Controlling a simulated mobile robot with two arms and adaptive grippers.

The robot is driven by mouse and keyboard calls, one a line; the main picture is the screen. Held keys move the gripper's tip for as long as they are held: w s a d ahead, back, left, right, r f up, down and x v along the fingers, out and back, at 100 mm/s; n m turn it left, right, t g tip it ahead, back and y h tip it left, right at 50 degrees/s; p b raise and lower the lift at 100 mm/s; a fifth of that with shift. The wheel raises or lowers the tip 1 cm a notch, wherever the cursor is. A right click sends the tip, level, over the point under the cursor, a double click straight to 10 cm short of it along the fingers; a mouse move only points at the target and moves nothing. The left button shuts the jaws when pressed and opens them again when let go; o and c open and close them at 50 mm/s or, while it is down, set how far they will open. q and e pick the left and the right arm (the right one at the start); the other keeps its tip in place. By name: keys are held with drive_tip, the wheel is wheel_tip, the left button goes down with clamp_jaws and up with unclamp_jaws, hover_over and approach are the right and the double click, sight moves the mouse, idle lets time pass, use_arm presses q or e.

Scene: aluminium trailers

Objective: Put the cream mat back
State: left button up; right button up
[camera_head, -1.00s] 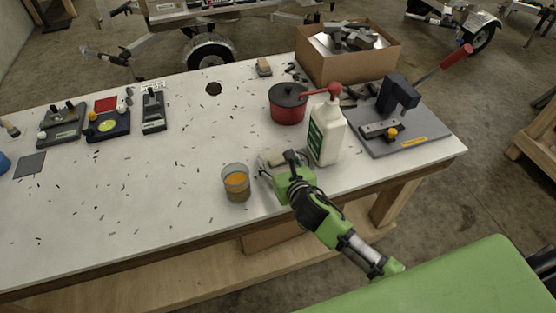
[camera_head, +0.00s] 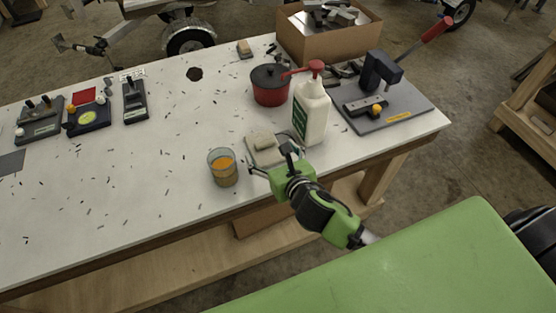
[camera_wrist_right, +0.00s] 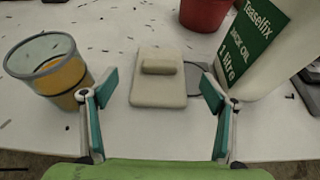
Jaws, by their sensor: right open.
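The cream mat (camera_head: 266,152) lies on the white table near its front edge. A cream block (camera_head: 263,142) rests on it. In the right wrist view the mat (camera_wrist_right: 158,98) sits ahead of and between the spread fingers, with the block (camera_wrist_right: 158,67) on its far half. My right gripper (camera_head: 270,163) is open and empty at the mat's near side. In the right wrist view the gripper (camera_wrist_right: 157,105) does not touch the mat. A round dark grey patch (camera_wrist_right: 199,79) shows on the table, partly hidden behind the mat's right side. My left gripper is out of view.
A glass of orange liquid (camera_head: 222,168) stands close left of the right gripper. A white pump bottle (camera_head: 310,108) stands close on the right. A red pot (camera_head: 270,90) and a grey press (camera_head: 382,100) stand farther back. The table's left middle is mostly clear.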

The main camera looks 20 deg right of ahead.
drive_tip(key=v, duration=0.5)
drive_tip(key=shift+s+r, duration=0.1)
drive_tip(key=shift+s, duration=0.05)
idle(0.4)
